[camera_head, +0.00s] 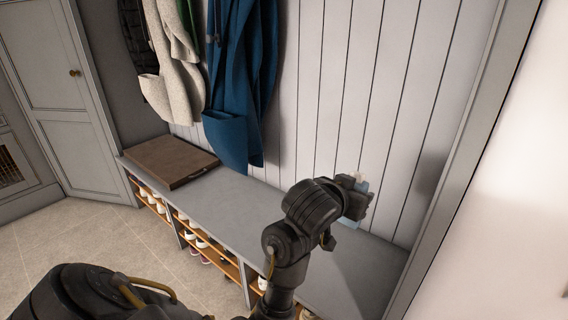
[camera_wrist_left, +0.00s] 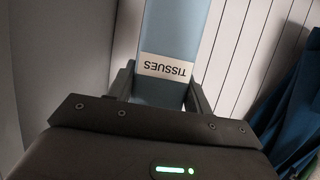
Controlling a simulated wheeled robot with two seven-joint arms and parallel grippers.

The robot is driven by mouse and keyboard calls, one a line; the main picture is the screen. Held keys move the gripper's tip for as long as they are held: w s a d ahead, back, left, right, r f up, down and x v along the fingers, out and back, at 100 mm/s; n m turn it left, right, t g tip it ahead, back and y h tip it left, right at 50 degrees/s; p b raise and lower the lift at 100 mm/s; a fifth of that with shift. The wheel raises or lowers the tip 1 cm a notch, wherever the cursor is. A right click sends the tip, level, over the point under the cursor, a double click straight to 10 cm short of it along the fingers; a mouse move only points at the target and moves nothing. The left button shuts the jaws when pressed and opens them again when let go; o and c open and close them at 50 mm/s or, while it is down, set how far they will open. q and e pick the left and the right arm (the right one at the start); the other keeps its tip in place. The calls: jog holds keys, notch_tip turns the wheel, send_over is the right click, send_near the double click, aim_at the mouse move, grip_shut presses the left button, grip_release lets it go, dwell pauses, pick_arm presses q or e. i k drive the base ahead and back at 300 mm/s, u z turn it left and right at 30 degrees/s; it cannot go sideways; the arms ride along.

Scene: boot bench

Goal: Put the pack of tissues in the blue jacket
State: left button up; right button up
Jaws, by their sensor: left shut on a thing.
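The pack of tissues (camera_wrist_left: 176,30) is light blue with a white label reading TISSUES, upside down in the left wrist view. My left gripper (camera_wrist_left: 160,88) is shut on it, one finger on each side. In the head view my left gripper (camera_head: 357,196) is above the right part of the bench, and only slivers of the pack (camera_head: 361,187) show past it. The blue jacket (camera_head: 243,75) hangs on the wall to the left of the gripper, apart from it, with a patch pocket (camera_head: 226,132) low on its front. The jacket also shows at the right edge of the left wrist view (camera_wrist_left: 302,110).
A cream coat (camera_head: 176,70) hangs left of the blue jacket. Below them a brown flat box (camera_head: 170,160) lies on the grey bench (camera_head: 240,195). Shoes sit on shelves under the bench. The bench top between box and arm is clear.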

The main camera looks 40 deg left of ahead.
aim_at(214, 133)
jog(key=k, duration=1)
jog(key=u, duration=2.05)
jog(key=i, duration=1.3)
jog(key=z, duration=2.05)
